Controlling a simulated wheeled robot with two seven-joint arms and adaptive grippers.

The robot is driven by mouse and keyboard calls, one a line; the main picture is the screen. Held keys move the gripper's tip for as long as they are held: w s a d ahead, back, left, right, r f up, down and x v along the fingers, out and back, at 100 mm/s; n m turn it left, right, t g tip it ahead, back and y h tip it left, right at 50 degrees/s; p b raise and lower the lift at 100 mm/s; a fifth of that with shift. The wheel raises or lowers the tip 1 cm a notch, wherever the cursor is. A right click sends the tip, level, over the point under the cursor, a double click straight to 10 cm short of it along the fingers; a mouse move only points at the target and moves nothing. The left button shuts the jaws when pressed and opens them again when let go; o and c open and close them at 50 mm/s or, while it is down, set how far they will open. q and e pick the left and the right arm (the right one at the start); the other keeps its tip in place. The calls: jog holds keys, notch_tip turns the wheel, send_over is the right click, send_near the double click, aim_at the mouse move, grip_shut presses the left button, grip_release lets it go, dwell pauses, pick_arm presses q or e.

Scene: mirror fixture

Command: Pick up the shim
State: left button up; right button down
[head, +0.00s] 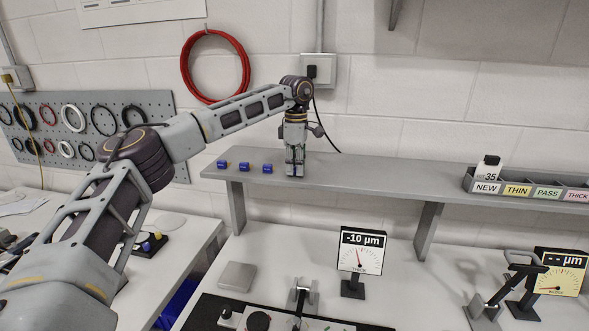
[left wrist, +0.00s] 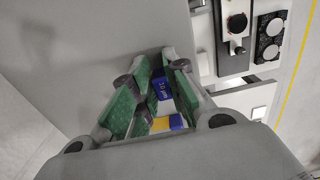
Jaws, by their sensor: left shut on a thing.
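My left gripper (head: 294,170) points straight down at the grey shelf, its fingertips at about the shelf top. In the left wrist view its green-padded fingers (left wrist: 153,100) are shut on a small blue piece with white marking (left wrist: 162,86), which I take for the shim. White, yellow and more blue surfaces show just below it between the fingers; I cannot tell if they are one piece. In the head view the fingers hide the piece. Three small blue blocks (head: 244,166) stand in a row on the shelf, left of the gripper and apart from it. My right gripper is not in view.
The grey shelf (head: 390,170) runs along the wall. A sorting tray (head: 467,181) marked NEW, THIN, PASS and THICK sits at its right, with a white bottle-like item (head: 488,170). Below stand a -10 µm gauge display (head: 361,252) and a second gauge (head: 560,273).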

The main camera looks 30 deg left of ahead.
pick_arm(q)
notch_tip(320, 180, up, 10)
jog(key=b, duration=0.1)
dwell(0.5)
dwell(0.6)
jog(key=shift+s+d+f, duration=0.1)
dwell(0.3)
